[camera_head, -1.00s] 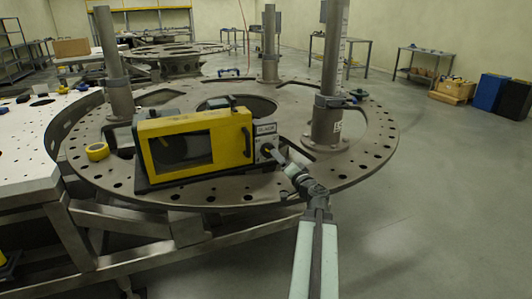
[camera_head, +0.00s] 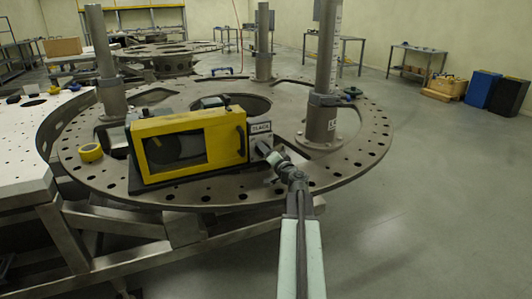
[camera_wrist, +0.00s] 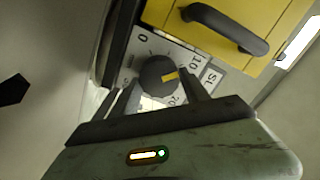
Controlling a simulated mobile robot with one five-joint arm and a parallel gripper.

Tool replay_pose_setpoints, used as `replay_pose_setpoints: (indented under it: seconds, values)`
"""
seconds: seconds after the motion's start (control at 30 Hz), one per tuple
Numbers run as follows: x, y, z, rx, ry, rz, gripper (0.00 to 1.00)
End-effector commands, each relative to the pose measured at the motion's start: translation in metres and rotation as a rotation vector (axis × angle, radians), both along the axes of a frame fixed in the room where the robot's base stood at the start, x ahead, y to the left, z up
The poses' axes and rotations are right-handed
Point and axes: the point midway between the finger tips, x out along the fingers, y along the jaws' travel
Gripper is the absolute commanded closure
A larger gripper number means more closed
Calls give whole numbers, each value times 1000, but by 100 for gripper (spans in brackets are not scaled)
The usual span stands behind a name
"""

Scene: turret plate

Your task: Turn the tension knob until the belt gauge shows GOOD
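The pointer aims to the right in the wrist view. My gripper (camera_wrist: 158,80) is open, with one finger on each side of the knob; contact cannot be told. In the head view my gripper (camera_head: 268,152) reaches the panel at the right end of the yellow-fronted unit (camera_head: 190,143) and covers the knob. The gauge label (camera_head: 261,127) is small there; part of it, reading "SL", shows in the wrist view (camera_wrist: 211,77).
The unit stands on a round, holed turret plate (camera_head: 330,170) with upright posts (camera_head: 326,75). A yellow tape roll (camera_head: 91,152) lies left of the unit. A black handle (camera_wrist: 225,28) sticks out near the dial. Open floor lies to the right.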

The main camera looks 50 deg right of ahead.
Motion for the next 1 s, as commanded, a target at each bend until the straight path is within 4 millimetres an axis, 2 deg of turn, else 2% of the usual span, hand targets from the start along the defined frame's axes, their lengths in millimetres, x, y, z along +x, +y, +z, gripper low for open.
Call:
replay_pose_setpoints:
  seconds: [0.37, 1.0]
  values:
    - [1, 2, -1, 80, -34, 5, 87]
    - [0, 1, -3, 549, -223, 4, 87]
